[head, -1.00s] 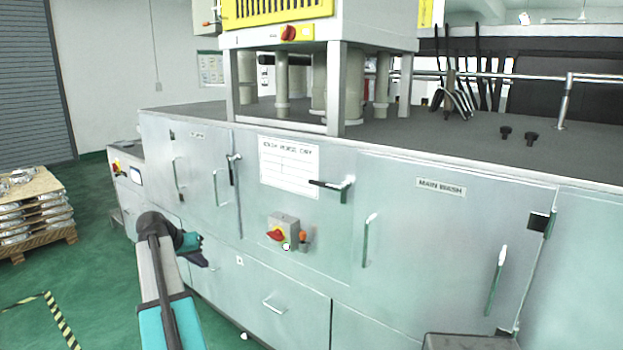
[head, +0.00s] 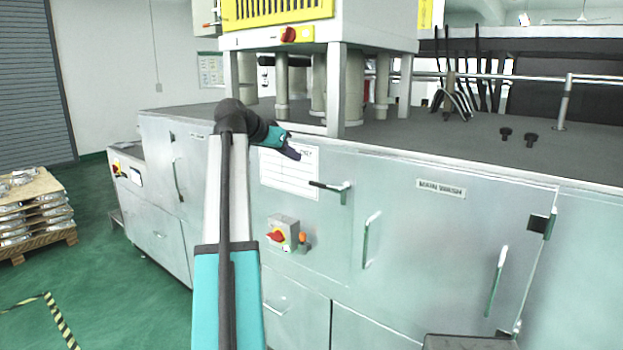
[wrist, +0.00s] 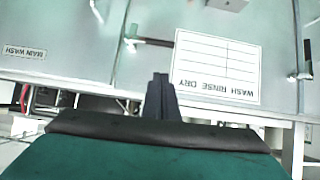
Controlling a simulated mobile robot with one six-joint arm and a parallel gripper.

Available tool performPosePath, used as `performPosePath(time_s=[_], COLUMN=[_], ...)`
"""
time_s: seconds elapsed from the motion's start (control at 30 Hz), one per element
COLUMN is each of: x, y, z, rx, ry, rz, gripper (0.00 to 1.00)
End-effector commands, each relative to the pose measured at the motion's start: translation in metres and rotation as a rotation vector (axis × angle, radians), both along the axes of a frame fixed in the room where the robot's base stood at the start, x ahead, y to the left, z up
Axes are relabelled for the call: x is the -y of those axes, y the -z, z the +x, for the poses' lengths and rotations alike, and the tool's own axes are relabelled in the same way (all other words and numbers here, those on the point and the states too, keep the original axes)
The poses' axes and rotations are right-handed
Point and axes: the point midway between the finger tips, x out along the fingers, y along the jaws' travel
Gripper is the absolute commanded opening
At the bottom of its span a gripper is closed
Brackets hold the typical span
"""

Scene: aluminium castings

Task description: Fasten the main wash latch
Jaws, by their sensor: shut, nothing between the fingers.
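The main wash latch (head: 330,187) is a metal bracket with a black lever at the upper left edge of the main wash door (head: 440,250). Its lever lies about level and points left, away from the door. In the wrist view, which is upside down, the latch (wrist: 148,42) shows beyond the fingers, its lever pointing right. My gripper (head: 292,153) is shut and empty, in front of the top of the white sheet, up and left of the latch and apart from it. Its closed fingers also show in the wrist view (wrist: 162,98).
The "wash rinse dry" sheet (head: 290,178) is on the panel left of the latch. A red switch box (head: 283,235) sits below it. Door handles (head: 371,240) stick out from the front. A frame leg (head: 337,90) stands on the machine top behind my gripper.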

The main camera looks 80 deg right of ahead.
Motion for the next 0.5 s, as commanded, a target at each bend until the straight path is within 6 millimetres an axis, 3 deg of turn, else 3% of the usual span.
performPosePath(time_s=[0.5], x=[0.0026], y=[0.0002], z=[-0.0032], rx=[0.0], ry=[0.003], rz=[-0.001], gripper=[0.0])
